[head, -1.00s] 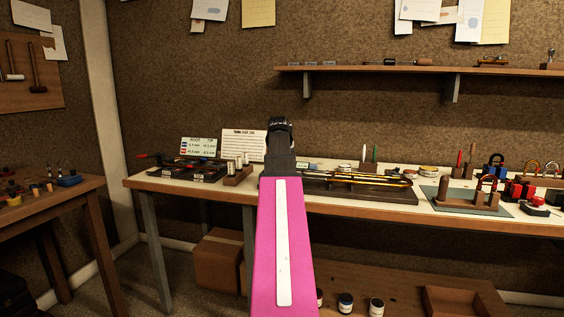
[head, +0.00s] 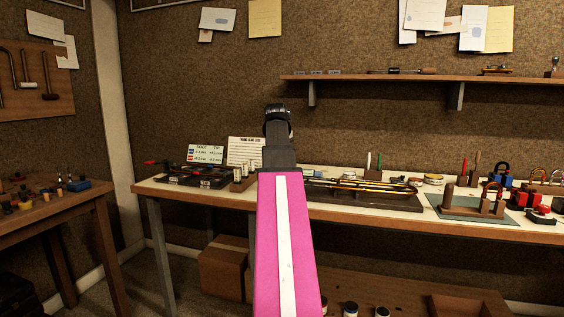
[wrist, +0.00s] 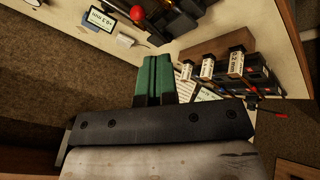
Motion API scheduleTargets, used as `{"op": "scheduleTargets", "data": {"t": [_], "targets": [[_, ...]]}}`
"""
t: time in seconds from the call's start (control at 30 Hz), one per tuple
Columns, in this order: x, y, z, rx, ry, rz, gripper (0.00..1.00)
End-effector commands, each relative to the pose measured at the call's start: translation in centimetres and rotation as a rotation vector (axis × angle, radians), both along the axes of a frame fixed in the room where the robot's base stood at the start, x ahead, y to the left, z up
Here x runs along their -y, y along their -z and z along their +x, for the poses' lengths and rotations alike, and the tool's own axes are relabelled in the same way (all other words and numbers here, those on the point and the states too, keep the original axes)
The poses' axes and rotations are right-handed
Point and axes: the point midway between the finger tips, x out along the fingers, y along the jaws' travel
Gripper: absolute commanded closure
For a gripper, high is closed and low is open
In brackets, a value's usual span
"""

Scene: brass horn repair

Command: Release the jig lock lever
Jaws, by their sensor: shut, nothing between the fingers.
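My gripper (wrist: 153,78) shows in the wrist view as two green fingers shut together with nothing between them, above the bench edge. A lever with a red ball knob (wrist: 137,13) shows at the top of the wrist view, beyond the fingertips and apart from them. In the head view, a red-tipped lever (head: 151,162) sticks out left from low black fixtures (head: 198,176) at the bench's left end. Which red-ended part is the jig lock lever I cannot tell for sure. In the head view my pink arm hides the gripper's fingers.
A wooden block with labelled cylinders (wrist: 237,64) stands right of the fingers in the wrist view. The long bench (head: 325,209) also carries a tray of brass tubes (head: 362,194) and a horseshoe-like part on a mat (head: 450,212). A side table (head: 60,216) stands left, across a floor gap.

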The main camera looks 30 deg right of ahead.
Motion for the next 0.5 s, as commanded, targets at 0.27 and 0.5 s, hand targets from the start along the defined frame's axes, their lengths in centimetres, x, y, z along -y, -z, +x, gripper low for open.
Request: {"op": "scheduleTargets", "data": {"t": [0.27,0.5], "targets": [[-0.8,-2.4,-1.0,0.000,0.000,0.000,1.00],[-0.9,-2.7,-1.2,-0.001,0.000,0.001,1.00]]}}
